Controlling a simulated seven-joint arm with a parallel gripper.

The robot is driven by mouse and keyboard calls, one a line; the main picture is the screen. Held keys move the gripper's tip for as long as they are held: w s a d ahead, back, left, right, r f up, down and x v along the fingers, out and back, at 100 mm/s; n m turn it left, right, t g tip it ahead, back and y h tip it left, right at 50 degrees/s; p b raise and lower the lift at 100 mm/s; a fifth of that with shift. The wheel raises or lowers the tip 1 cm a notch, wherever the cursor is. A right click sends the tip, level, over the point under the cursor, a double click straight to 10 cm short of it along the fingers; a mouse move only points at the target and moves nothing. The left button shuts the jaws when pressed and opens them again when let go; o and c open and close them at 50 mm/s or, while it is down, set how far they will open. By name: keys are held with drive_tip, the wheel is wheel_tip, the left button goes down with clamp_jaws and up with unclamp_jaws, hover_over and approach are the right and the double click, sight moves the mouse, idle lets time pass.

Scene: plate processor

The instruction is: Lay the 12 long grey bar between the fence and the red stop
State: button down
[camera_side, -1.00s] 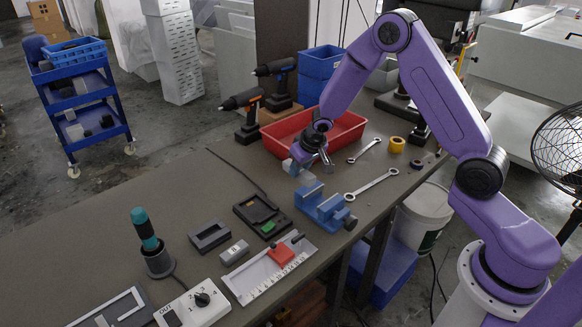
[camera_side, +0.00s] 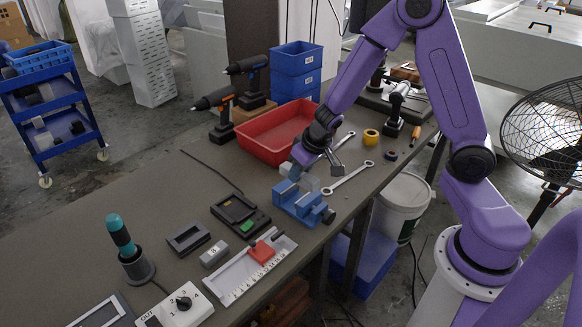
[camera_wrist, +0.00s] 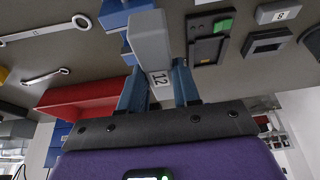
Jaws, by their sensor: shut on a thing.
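The long grey bar (camera_wrist: 150,40), with a 12 on its end label, is held between the blue fingers of my gripper (camera_wrist: 160,88) in the wrist view. In the side view my gripper (camera_side: 319,164) is shut on it above the table, just behind the blue vise (camera_side: 299,203); the fingers partly hide the bar. The red stop (camera_side: 262,252) sits on the pale fixture with a marked scale (camera_side: 232,291), at the table's front, well to the lower left of my gripper. I cannot clearly tell the fence from the rest of the fixture.
A grey block marked 8 (camera_side: 214,254), a dark frame (camera_side: 188,238) and a black device with a green button (camera_side: 240,216) lie near the fixture. A red tray (camera_side: 277,134) stands behind my gripper. Wrenches (camera_side: 349,178) lie to the right.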

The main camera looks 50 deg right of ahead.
drive_tip(key=shift+s+a+r, duration=0.15)
drive_tip(key=shift+s, duration=0.3)
drive_tip(key=shift+s+a+r, duration=0.1)
drive_tip(key=shift+s+r, duration=0.05)
drive_tip(key=shift+s, duration=0.25)
drive_tip(key=w+a+f+n+g+y, duration=0.1)
drive_tip(key=a+f+n+g+y, duration=0.15)
drive_tip(key=a+n, duration=0.8)
drive_tip(key=a+f+n+g+y, duration=0.2)
drive_tip(key=a+f+n, duration=0.2)
drive_tip(key=a+n, duration=0.65)
drive_tip(key=shift+a+f+m, duration=0.45)
drive_tip(key=shift+f, duration=0.75)
drive_tip(key=shift+a+f+m, duration=0.4)
drive_tip(key=shift+f+m, duration=0.1)
drive_tip(key=shift+f, duration=0.65)
drive_tip(key=shift+a+f+m, duration=0.45)
drive_tip(key=shift+f, duration=0.75)
drive_tip(key=shift+f, duration=0.65)
drive_tip(key=c, duration=0.7)
unclamp_jaws()
drive_tip(key=shift+c, duration=0.2)
